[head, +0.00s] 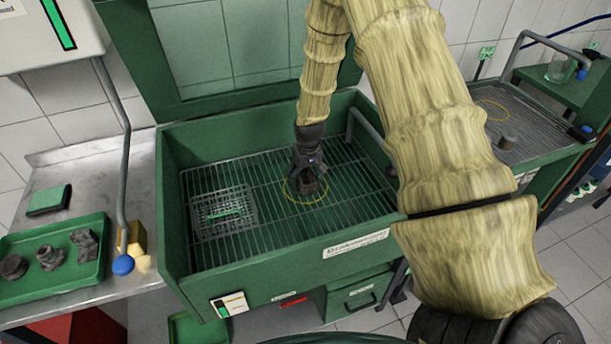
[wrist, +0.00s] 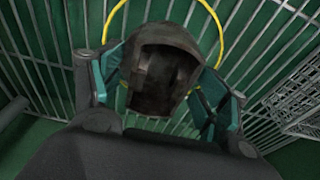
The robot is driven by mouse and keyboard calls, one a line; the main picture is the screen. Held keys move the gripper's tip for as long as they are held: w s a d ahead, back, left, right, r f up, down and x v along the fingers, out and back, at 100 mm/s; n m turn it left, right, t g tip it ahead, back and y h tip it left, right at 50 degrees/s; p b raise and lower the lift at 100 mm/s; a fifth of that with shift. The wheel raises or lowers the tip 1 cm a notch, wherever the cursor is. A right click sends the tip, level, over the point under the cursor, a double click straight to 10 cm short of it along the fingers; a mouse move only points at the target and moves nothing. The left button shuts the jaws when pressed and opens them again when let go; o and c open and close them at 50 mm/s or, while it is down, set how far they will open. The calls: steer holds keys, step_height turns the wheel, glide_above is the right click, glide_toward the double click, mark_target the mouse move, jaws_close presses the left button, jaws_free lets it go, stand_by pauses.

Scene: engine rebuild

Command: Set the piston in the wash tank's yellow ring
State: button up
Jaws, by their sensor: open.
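The wash tank (head: 262,262) is a green basin with a wire rack. The yellow ring (head: 327,192) lies on the rack right of the middle; its arc also shows in the wrist view (wrist: 218,30). The piston (head: 309,187) is a dark metal cup within the ring's outline in the head view. In the wrist view the piston (wrist: 160,65) is between the teal-lined fingers, with the ring behind it. My gripper (head: 308,166) is open, pointing down around the piston. The piston's foot is partly hidden, so its contact with the rack cannot be made out.
A wire basket (head: 222,214) sits on the rack at left. The tank walls surround my gripper.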

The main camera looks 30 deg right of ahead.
step_height(320, 180, up, 12)
steer(key=s+b, duration=0.1)
steer(key=b, duration=0.1)
steer(key=shift+s+a, duration=0.2)
steer(key=shift+s, duration=0.2)
stand_by(0.4)
